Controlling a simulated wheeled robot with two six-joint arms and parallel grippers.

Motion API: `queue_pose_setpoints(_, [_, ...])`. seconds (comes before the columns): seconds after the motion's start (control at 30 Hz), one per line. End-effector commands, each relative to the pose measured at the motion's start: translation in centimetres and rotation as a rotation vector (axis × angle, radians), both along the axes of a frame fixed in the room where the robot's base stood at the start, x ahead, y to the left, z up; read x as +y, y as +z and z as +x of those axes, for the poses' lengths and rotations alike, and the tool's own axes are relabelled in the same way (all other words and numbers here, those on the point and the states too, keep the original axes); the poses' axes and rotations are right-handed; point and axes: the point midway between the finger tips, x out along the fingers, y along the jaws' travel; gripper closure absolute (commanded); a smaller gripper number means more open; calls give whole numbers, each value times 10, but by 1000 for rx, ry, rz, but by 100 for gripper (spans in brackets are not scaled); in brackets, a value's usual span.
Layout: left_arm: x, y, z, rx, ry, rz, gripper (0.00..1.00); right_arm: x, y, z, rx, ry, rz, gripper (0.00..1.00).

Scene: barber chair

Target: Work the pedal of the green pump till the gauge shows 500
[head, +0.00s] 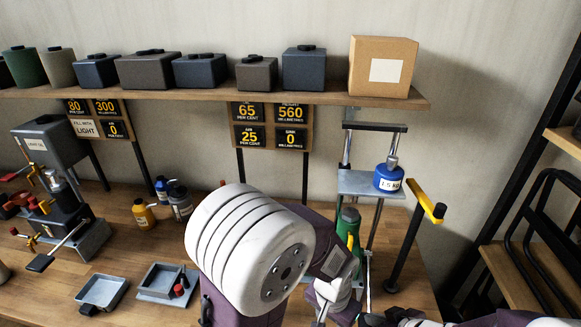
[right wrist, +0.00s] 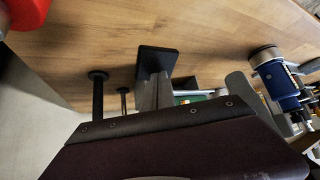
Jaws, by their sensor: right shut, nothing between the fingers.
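The green pump (head: 349,216) stands at the right of the bench, its lower part hidden behind my right arm. A yellow-ended lever (head: 426,201) rises to its right. I cannot make out the pump's pedal in the head view. In the right wrist view a dark pad (right wrist: 157,60) on a grey stem shows mid-frame; I cannot tell whether it is the pedal or my fingers. My right gripper (head: 330,296) is shut and empty, low in front of the pump. A display panel (head: 291,114) reads 560 millimetres. My left gripper is out of view.
A blue 15 kg weight (head: 388,179) sits on a raised plate (head: 358,184) above the pump. A shelf (head: 330,98) with a cardboard box (head: 382,66) spans the wall. Small trays (head: 102,290) and bottles (head: 143,214) stand to the left. A black-framed rack (head: 540,220) is at the right.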

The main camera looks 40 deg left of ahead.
Motion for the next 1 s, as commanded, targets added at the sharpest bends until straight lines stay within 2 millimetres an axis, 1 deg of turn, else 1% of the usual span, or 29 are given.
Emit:
queue_pose_setpoints(0.03, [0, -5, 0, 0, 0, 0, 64, 0, -8, -1, 3, 1, -4, 100])
queue_pose_setpoints(0.4, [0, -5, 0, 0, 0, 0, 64, -1, -10, -1, 7, 1, -10, 100])
queue_pose_setpoints(0.93, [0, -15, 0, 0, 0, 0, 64, 2, -30, 5, 10, -1, -13, 100])
queue_pose_setpoints(1.0, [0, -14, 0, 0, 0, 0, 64, 2, -28, 5, 11, -1, -14, 100])
